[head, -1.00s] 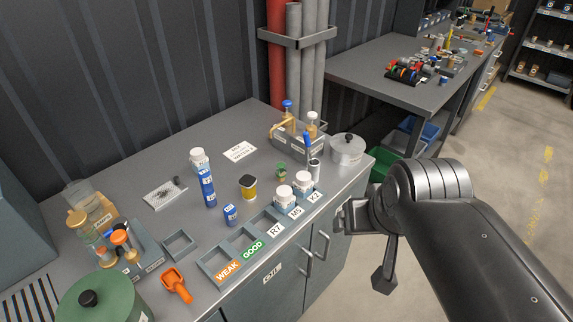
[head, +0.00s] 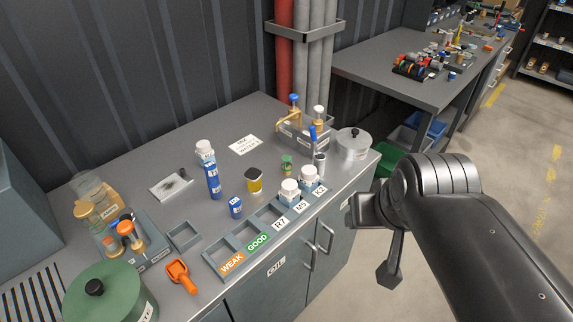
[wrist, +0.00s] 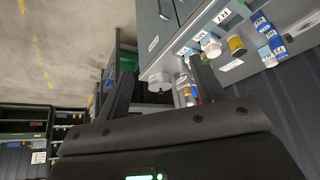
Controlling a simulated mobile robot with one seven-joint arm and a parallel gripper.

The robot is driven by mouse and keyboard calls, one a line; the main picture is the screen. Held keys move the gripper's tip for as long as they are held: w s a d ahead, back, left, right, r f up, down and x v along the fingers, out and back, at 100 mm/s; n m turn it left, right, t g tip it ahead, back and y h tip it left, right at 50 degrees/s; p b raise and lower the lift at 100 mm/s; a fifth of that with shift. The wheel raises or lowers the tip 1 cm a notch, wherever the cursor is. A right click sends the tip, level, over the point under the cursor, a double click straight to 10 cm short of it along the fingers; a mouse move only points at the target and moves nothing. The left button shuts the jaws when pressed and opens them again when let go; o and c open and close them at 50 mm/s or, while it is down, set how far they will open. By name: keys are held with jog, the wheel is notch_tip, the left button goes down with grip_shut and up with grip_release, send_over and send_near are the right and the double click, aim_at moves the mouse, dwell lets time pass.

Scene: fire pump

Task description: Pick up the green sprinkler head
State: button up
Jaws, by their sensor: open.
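The green sprinkler head (head: 287,161) is small and stands on the grey counter (head: 130,166), behind the white-capped jars and left of a small grey cylinder. I cannot pick it out in the wrist view. My gripper (head: 360,210) is beyond the counter's right front edge, to the right of the sprinkler head and apart from it. In the wrist view my gripper (wrist: 163,82) shows two dark fingers spread apart with nothing held between them. The counter edge and a jar appear beyond the fingers.
White-capped jars (head: 289,190) stand in labelled bins along the front edge. A grey cylinder (head: 320,163) with a blue-topped item stands close to the sprinkler head. A yellow jar (head: 254,181) stands left.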

jog(key=shift+c, duration=0.2)
jog(key=n+g+y, duration=0.1)
jog(key=n, duration=0.1)
send_over(287, 158)
jog(key=s+d, duration=0.2)
jog(key=s, duration=0.1)
notch_tip(287, 158, down, 11)
jog(key=x, duration=0.5)
jog(key=shift+a, duration=0.35)
jog(key=shift+s+a+x, duration=0.15)
jog(key=shift+x, duration=1.5)
jog(key=shift+s+a+x, duration=0.1)
jog(key=shift+s+x, duration=0.05)
jog(key=shift+x, duration=1.5)
jog(key=shift+f, duration=0.1)
jog(key=shift+c, duration=0.5)
